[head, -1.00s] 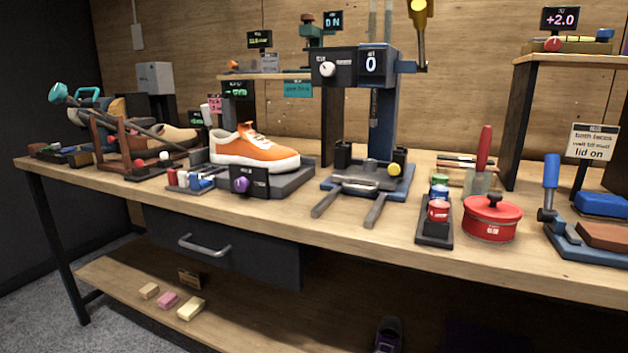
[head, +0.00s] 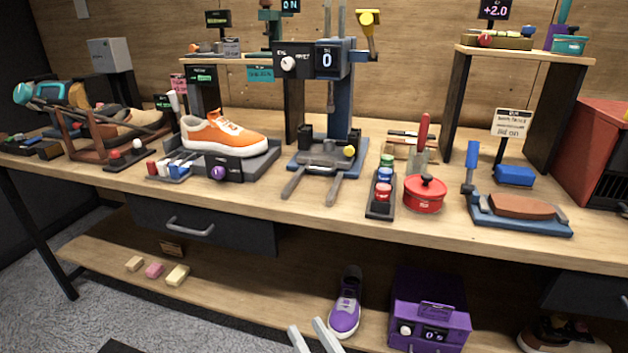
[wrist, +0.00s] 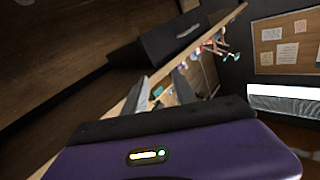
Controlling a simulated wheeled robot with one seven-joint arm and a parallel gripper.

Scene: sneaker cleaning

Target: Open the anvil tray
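A blue and dark press (head: 322,60) with a knob and a "0" display stands mid-bench in the head view. On its base is a grey, tray-like part (head: 325,158) with a bar across the front, which I take to be the anvil tray; it looks closed, but I cannot be sure. My gripper (head: 305,325) shows at the bottom edge, below and in front of the bench, well apart from the press. In the wrist view my gripper (wrist: 160,76) has its fingers spread with nothing between them.
An orange sneaker (head: 222,135) sits left of the press. A rack of small pots (head: 384,183) and a red lidded pot (head: 425,194) stand to its right. A drawer (head: 200,225) is under the bench. A purple shoe (head: 345,303) and purple box (head: 430,310) are on the lower shelf.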

